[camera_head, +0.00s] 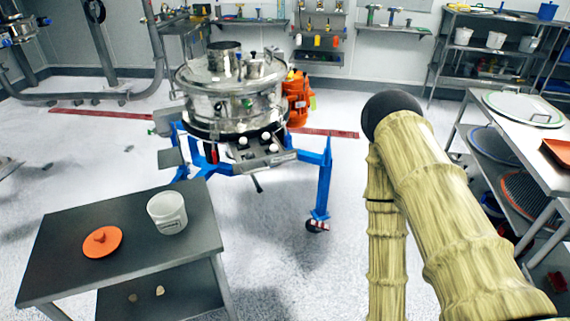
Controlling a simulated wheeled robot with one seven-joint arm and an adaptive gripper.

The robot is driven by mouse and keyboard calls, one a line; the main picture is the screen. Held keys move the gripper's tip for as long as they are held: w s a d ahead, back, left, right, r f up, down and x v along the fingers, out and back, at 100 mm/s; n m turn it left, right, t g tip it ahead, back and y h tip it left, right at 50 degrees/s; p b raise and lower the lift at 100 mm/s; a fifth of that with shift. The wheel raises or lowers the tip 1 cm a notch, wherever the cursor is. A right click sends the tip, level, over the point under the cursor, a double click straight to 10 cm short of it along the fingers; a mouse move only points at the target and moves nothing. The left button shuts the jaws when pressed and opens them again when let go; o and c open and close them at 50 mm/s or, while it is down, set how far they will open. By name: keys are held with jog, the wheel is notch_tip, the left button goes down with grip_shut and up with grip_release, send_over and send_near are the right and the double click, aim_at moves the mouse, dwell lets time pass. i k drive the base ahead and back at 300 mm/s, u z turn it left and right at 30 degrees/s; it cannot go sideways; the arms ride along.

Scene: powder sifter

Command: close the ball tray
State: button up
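The powder sifter (232,92) is a round, shiny steel machine on a blue wheeled frame, in the middle-left of the head view. A grey metal tray (264,160) sticks out at its front, low on the body, with a few white balls (266,136) at it. I take this for the ball tray; it looks pulled out, but how far I cannot tell. A dark lever hangs below it. My arm, in a pale yellow cover, rises at the right, well apart from the sifter. My gripper is not in view.
A grey table (130,265) at the front left bears a white tub (167,212) and an orange lid (102,242). A steel table (545,150) with lids and sieves stands at the right. An orange motor (298,98) is at the sifter. The floor before the sifter is clear.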

aim_at(262, 159)
jog(key=k, duration=0.55)
jog(key=u, duration=0.75)
jog(key=i, duration=1.25)
jog(key=z, duration=0.8)
jog(key=i, duration=0.3)
jog(key=z, duration=0.4)
